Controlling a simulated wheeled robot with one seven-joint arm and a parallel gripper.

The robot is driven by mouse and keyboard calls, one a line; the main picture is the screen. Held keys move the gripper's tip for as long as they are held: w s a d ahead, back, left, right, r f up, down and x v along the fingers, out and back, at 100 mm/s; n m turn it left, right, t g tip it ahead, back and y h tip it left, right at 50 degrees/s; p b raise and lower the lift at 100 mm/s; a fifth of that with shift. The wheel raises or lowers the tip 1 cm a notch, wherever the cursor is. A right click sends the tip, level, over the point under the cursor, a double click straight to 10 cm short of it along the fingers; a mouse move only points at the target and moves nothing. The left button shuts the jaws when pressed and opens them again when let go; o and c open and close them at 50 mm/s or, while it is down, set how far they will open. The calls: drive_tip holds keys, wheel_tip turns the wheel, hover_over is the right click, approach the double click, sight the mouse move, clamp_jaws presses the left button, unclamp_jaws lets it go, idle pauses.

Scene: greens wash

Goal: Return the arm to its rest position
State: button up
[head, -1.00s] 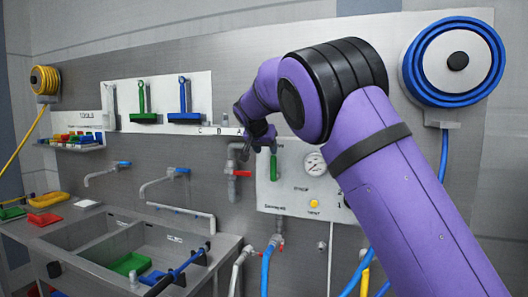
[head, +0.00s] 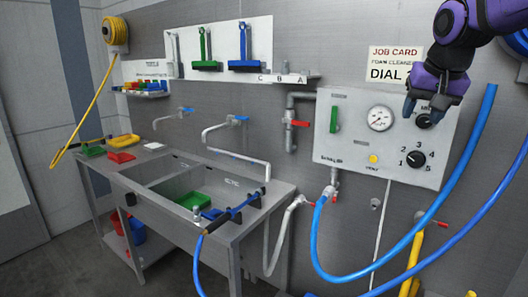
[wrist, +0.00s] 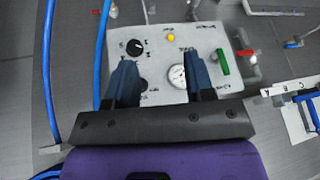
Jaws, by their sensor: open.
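My purple arm reaches in from the top right of the head view. My gripper (head: 430,104) is in front of the right part of the white control panel (head: 340,165), close to its upper black knob (head: 424,120). In the wrist view my gripper (wrist: 162,75) has its two dark fingers spread apart with nothing between them. The panel (wrist: 160,95) lies beyond the fingers there, with the gauge (wrist: 178,76) beside one fingertip. Whether a finger touches the panel I cannot tell.
Blue hoses (head: 455,160) hang at the right, beside and below the panel. A job card (head: 393,62) is on the wall behind my arm. The sink bench (head: 190,215) stands at left, with a tool rack (head: 218,45) above. Open floor lies at lower left.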

drive_tip(key=s+a+f+n, duration=0.1)
drive_tip(key=s+f, duration=0.3)
drive_tip(key=s, duration=0.8)
drive_tip(key=s+a+f+n, duration=0.1)
drive_tip(key=s+f, duration=0.3)
drive_tip(key=s, duration=0.8)
drive_tip(key=shift+a+f+n, duration=0.3)
drive_tip(key=shift+f+n, duration=0.05)
drive_tip(key=shift+n, duration=0.55)
